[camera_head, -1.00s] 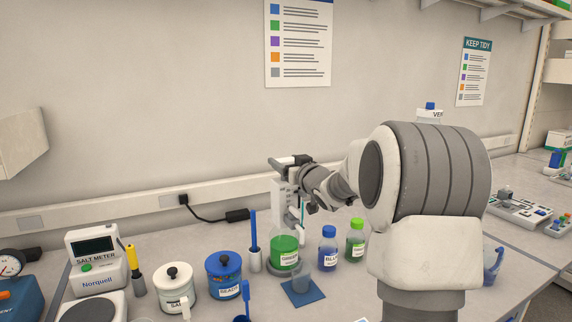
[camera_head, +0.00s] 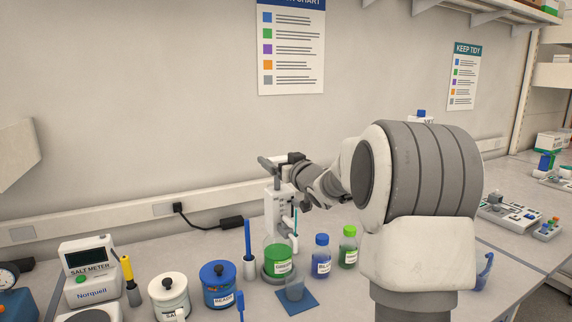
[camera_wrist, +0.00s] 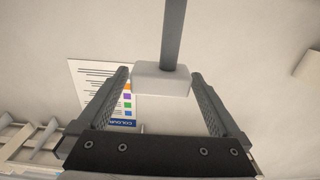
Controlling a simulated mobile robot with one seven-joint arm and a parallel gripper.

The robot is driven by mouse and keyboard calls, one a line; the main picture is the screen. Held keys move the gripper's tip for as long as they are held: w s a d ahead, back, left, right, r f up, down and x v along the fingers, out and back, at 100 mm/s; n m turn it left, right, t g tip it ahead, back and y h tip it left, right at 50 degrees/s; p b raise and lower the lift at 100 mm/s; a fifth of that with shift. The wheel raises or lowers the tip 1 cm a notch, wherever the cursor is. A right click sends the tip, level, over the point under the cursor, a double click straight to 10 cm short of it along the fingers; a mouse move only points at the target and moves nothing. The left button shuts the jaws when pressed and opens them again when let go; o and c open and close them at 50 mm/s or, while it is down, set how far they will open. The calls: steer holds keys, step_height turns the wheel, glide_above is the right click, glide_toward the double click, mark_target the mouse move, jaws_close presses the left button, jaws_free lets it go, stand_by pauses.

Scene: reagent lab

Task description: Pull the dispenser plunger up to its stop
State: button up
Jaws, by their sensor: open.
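The dispenser (camera_head: 278,213) is a pale upright unit on the bottle with green liquid (camera_head: 278,260). My gripper (camera_head: 273,163) is above it in the head view, partly hidden by its own wrist. In the wrist view, a pale block on a grey rod (camera_wrist: 172,35), seemingly the plunger's head (camera_wrist: 162,80), lies between the tips of my open fingers (camera_wrist: 160,85). A narrow gap shows at the block's left side. The right fingertip is very close to it; contact cannot be told. How high the plunger stands is unclear.
A blue-capped bottle (camera_head: 322,258) and a green-capped bottle (camera_head: 348,248) stand to the right. A small beaker (camera_head: 294,289) on a blue mat (camera_head: 306,304) is in front. A blue tool in a holder (camera_head: 249,262) stands close on the left.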

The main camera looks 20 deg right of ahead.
steer(key=s, duration=1.7)
steer(key=shift+s+d, duration=0.15)
steer(key=shift+d, duration=0.2)
